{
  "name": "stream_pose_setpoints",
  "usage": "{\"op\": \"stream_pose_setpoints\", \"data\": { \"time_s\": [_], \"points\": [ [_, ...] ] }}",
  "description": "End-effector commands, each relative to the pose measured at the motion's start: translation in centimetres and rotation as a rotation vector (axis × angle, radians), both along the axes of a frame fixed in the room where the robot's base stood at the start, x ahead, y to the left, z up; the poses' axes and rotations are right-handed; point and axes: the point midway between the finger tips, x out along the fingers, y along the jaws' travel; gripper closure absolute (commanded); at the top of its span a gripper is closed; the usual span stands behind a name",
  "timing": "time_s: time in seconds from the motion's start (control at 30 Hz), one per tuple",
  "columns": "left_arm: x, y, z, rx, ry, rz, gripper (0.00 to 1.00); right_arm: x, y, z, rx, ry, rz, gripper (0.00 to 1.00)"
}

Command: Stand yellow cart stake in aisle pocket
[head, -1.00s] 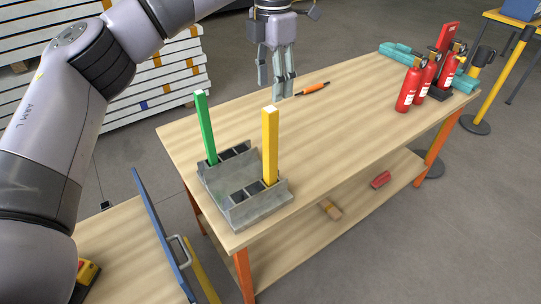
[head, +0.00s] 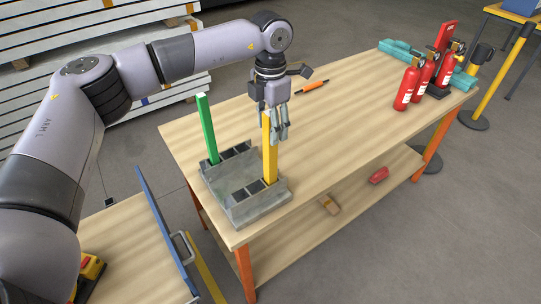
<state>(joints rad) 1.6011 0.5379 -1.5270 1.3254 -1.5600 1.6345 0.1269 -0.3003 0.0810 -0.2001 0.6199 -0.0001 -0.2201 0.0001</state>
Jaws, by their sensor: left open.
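The yellow cart stake (head: 269,160) stands upright in a pocket at the right end of the near row of the grey metal pocket frame (head: 258,209). A green stake (head: 207,130) stands upright at the left end of the far row. My left gripper (head: 281,138) points down at the upper part of the yellow stake, just beside it on its right in the picture. Its fingers are apart, and the stake's top partly overlaps them. I cannot tell whether they touch it. My right gripper is not in view.
The frame sits on a wooden table (head: 330,140). Red fire extinguishers (head: 408,86) and a teal object (head: 398,52) stand at the far right end. An orange pen-like tool (head: 313,87) lies behind the gripper. The table's middle is clear.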

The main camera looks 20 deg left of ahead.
Motion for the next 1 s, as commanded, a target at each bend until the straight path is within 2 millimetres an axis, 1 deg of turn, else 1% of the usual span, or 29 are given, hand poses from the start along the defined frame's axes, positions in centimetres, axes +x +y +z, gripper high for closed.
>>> {"op": "stream_pose_setpoints", "data": {
  "time_s": [0.07,0.17,0.8,1.0],
  "points": [
    [0.0,0.0,0.01,0.0,0.0,0.0,0.52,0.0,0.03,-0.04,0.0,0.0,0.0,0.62],
    [0.0,-0.01,0.03,0.0,0.0,0.0,0.58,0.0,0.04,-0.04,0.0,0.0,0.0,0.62],
    [0.0,-0.04,0.08,0.0,0.0,-0.001,1.0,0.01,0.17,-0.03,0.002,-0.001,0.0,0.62],
    [0.0,-0.04,0.08,0.0,0.0,-0.001,1.0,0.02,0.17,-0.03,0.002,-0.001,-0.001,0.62]
  ]
}}
